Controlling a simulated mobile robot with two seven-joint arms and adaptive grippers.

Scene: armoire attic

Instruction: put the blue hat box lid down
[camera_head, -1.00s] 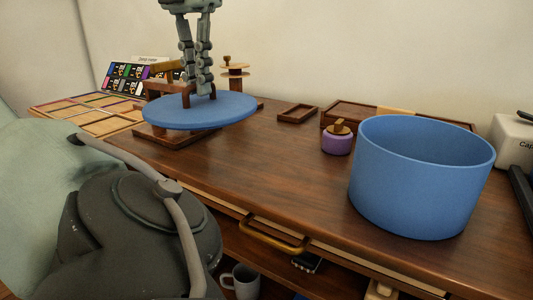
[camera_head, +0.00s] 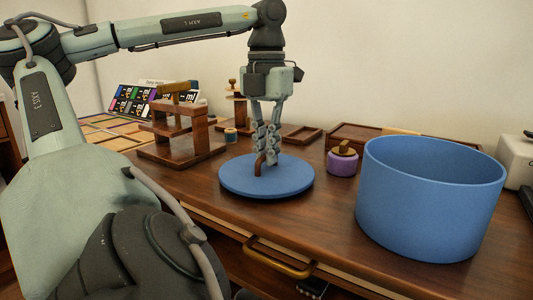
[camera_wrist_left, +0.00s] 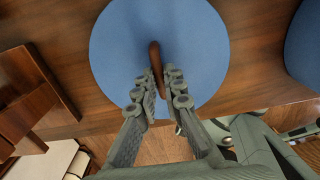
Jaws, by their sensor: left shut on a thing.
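The blue hat box lid (camera_head: 293,182) is a flat round disc lying level at the desk's middle, left of the open blue hat box (camera_head: 425,215). I cannot tell for sure whether it rests on the wood or hangs just above it. My left gripper (camera_head: 266,158) points straight down and is shut on the lid's brown strap handle (camera_head: 259,166). In the left wrist view the lid (camera_wrist_left: 115,45) lies under the fingers, with the handle (camera_wrist_left: 155,58) between the fingertips. The hat box edge (camera_wrist_left: 305,50) shows at the right. My right gripper is not in view.
A wooden stepped stand (camera_head: 185,135) is left of the lid, with a small blue-banded spool (camera_head: 231,136) between. A purple jar (camera_head: 342,162) stands right of the lid. A small tray (camera_head: 302,134) lies behind. The desk's front edge and brass handle (camera_head: 280,262) are near.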

